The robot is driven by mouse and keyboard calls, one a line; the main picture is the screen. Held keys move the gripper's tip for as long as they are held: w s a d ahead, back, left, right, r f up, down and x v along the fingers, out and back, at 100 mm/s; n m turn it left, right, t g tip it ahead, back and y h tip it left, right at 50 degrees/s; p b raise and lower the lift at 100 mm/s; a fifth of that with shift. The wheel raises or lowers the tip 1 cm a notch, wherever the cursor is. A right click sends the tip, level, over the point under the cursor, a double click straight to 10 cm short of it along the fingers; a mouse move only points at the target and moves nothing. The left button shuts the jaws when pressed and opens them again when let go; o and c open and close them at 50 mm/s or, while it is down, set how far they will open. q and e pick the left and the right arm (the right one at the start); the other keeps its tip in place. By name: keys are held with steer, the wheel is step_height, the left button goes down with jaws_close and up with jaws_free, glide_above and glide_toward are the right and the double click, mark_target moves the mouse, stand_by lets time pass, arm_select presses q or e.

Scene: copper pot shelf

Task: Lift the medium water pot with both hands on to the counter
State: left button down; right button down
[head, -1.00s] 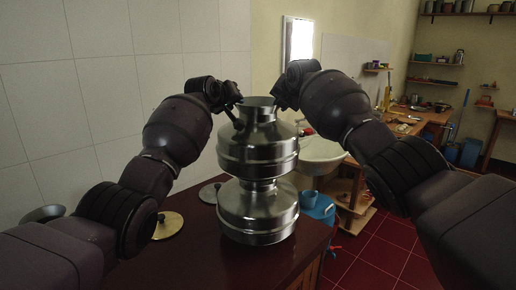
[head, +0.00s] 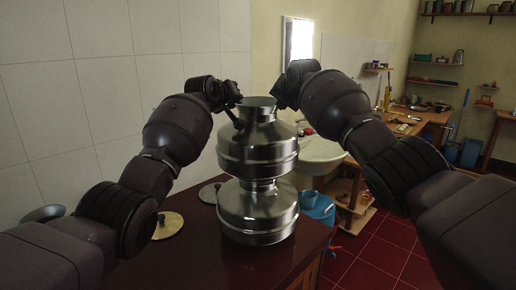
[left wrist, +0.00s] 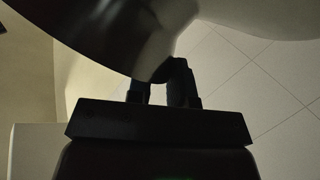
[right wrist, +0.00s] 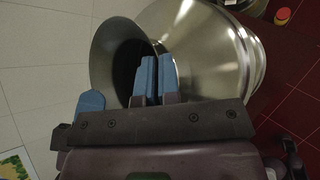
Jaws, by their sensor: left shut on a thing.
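Two shiny metal water pots stand stacked on the dark red-brown counter. The upper pot (head: 258,150) rests on the lower pot (head: 257,212) and looks upright. My left gripper (head: 238,108) is shut on the upper pot's rim at its left side; in the left wrist view (left wrist: 165,85) its fingers meet the dark pot edge. My right gripper (head: 279,104) is at the rim's right side. In the right wrist view its blue-padded fingers (right wrist: 156,75) are close together at the pot mouth (right wrist: 120,60); whether they grip the rim is unclear.
The counter (head: 195,255) holds a brass lid (head: 168,226) and a grey lid (head: 210,193). A metal bowl (head: 43,213) sits at its left end. A blue vessel (head: 308,199) and a white basin (head: 322,158) are to the right. Red floor tiles (head: 385,245) lie beyond.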

arm_select(q)
steer(key=shift+a+f, duration=0.1)
steer(key=shift+f, duration=0.3)
arm_select(e)
steer(key=shift+d+f, duration=0.1)
steer(key=shift+d, duration=0.15)
arm_select(q)
steer(key=shift+r, duration=0.3)
arm_select(e)
steer(key=shift+w+r, duration=0.1)
steer(key=shift+r, duration=0.2)
steer(key=shift+r, duration=0.1)
